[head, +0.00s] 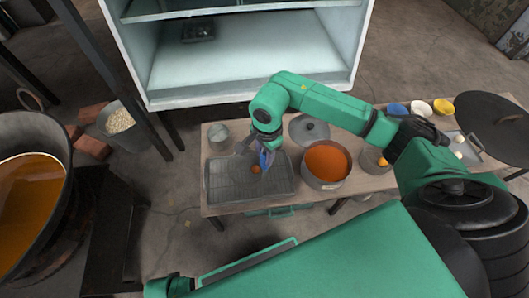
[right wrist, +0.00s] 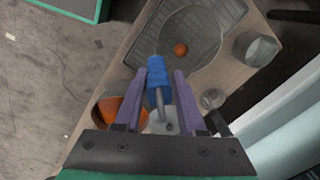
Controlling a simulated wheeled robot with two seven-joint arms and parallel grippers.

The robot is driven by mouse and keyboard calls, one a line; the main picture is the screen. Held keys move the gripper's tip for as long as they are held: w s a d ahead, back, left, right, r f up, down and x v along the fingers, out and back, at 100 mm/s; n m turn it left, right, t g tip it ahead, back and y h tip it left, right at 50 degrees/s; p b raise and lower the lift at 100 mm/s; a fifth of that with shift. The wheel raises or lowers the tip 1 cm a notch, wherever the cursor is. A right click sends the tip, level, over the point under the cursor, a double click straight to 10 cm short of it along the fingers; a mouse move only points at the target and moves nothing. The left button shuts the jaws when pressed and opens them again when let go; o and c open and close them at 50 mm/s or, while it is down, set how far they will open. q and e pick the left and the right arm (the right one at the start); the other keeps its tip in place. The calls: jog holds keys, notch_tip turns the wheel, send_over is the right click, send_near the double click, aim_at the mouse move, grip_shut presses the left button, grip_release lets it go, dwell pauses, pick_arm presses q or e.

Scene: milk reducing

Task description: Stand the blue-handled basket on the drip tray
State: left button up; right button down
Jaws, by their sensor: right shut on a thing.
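The drip tray (head: 222,192) is a grey rectangular grooved tray on the left part of the low table. My right gripper (head: 265,155) is over its back right part. In the right wrist view the right gripper (right wrist: 160,98) is shut on the blue handle (right wrist: 157,80) of the basket. The basket's round mesh (right wrist: 205,20) lies over the tray, with an orange ball (right wrist: 181,49) showing within its outline. The ball also shows in the head view (head: 255,169). I cannot tell whether the basket touches the tray. My left gripper is not in view.
A pot of orange liquid (head: 327,162) stands right of the tray, with a lid (head: 309,129) behind it. A metal cup (head: 218,132) stands behind the tray. Several small bowls (head: 420,107) stand farther right. An open white cabinet (head: 245,75) stands behind the table.

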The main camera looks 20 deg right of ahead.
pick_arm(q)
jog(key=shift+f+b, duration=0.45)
pick_arm(e)
jog(key=shift+f, duration=0.4)
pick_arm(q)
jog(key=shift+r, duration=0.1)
pick_arm(e)
jog(key=shift+c, duration=2.1)
grip_release()
jog(key=r, duration=0.5)
jog(key=r+p, duration=0.1)
jog(key=r, duration=0.3)
jog(key=s+r, duration=0.1)
jog(key=r, duration=0.4)
jog(key=shift+d+r+p, duration=0.1)
jog(key=shift+r+p, duration=0.25)
jog(key=shift+p, duration=0.05)
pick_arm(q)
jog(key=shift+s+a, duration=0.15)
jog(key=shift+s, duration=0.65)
pick_arm(e)
jog(key=shift+w, duration=0.1)
